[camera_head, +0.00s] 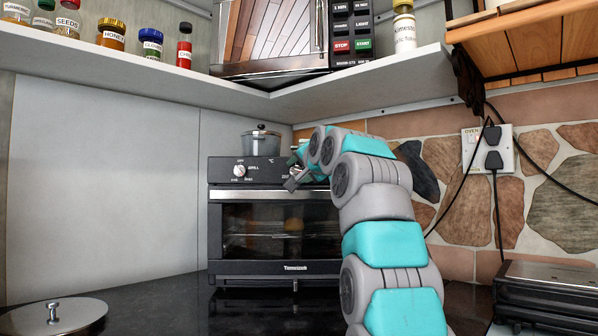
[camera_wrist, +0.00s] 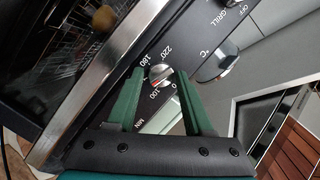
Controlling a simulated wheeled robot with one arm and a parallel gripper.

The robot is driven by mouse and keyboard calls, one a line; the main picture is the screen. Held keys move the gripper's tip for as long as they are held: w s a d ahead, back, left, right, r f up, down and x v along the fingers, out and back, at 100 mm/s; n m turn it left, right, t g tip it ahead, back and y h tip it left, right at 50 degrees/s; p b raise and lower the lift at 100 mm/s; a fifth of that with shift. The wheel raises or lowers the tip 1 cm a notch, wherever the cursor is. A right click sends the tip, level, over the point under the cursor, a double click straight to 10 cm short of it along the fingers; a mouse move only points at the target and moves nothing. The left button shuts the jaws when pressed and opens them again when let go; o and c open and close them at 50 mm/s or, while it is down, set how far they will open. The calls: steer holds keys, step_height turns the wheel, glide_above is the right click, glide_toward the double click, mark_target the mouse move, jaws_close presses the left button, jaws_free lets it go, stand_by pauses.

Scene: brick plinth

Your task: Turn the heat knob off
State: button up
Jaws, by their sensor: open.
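The black oven (camera_head: 275,225) has a control panel above its glass door. A knob (camera_wrist: 160,73) with a pale face is ringed by the numbers 0, 100, 180 and 220 in the wrist view. My gripper (camera_wrist: 160,80) is open, with one green finger on each side of this knob. I cannot tell whether the fingers touch it. In the head view my gripper (camera_head: 297,180) is at the right of the panel and hides most of this knob. A second knob (camera_head: 239,170), beside the word GRILL, is at the left; it seems to show in the wrist view (camera_wrist: 215,67).
A pot (camera_head: 261,141) stands on the oven. A shelf (camera_head: 330,85) with jars and a microwave (camera_head: 270,35) hangs above. A lid (camera_head: 53,316) lies on the dark worktop at the left. A black appliance (camera_head: 545,292) stands at the right. Cables hang from the wall socket (camera_head: 488,148).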

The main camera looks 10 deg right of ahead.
steer(key=shift+s, duration=0.1)
steer(key=shift+s+d+b, duration=0.1)
steer(key=shift+s+b, duration=0.35)
steer(key=shift+s, duration=0.25)
steer(key=s+b, duration=0.1)
steer(key=s, duration=0.5)
steer(key=shift+d+r, duration=0.35)
steer(key=shift+r, duration=0.05)
